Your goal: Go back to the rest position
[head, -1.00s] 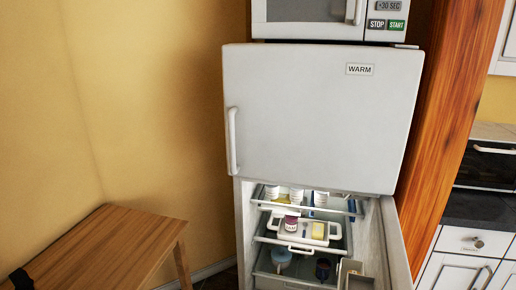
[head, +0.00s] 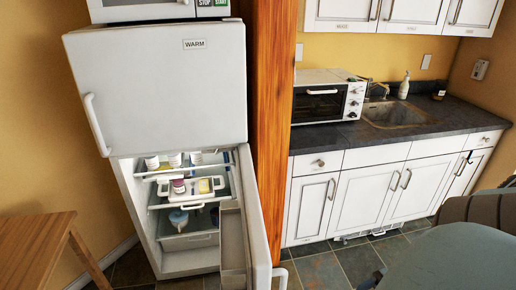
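Neither of my grippers can be made out in the head view. The white fridge (head: 160,85) stands at the left, with its upper door marked WARM shut. Its lower door (head: 258,215) stands wide open toward the right. Inside are white bottles on the top shelf, a white tray (head: 207,195) with a purple-labelled jar (head: 178,185) and a yellow item, and a blue item lower down.
A wooden table (head: 35,248) stands at the left. A counter with a toaster oven (head: 325,97) and a sink (head: 395,112) runs along the right. A grey-green rounded shape (head: 440,258) fills the lower right. Tiled floor (head: 325,266) shows between.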

